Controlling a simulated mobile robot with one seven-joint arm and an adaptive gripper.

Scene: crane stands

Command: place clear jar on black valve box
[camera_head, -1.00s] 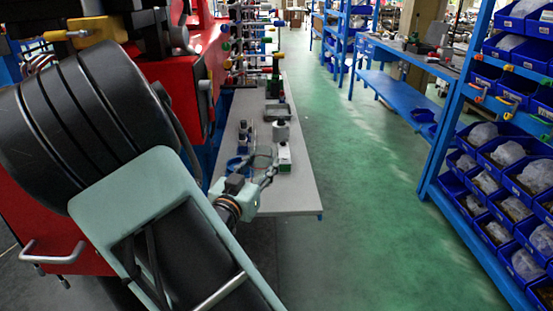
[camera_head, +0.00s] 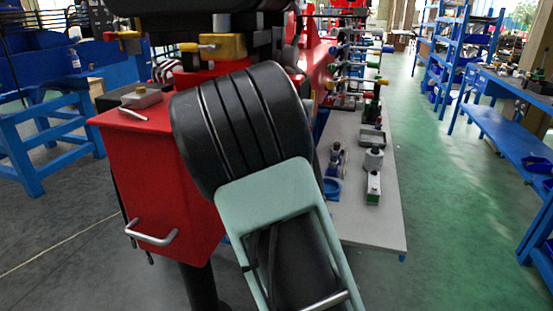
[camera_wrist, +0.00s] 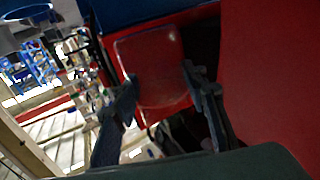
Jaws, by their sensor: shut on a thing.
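In the wrist view my gripper (camera_wrist: 163,98) has its two dark fingers on either side of a see-through, red-tinted thing, which looks like the clear jar (camera_wrist: 152,65). The fingers are shut on it, and red surfaces show behind it. My gripper is out of the head view. In the head view a dark, flat box (camera_head: 112,98) sits at the back of the red cabinet top, partly behind a small grey box (camera_head: 143,98). I cannot tell for sure whether the dark box is the black valve box.
The red cabinet (camera_head: 170,180) stands at left with a silver handle. Green floor at right is clear.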

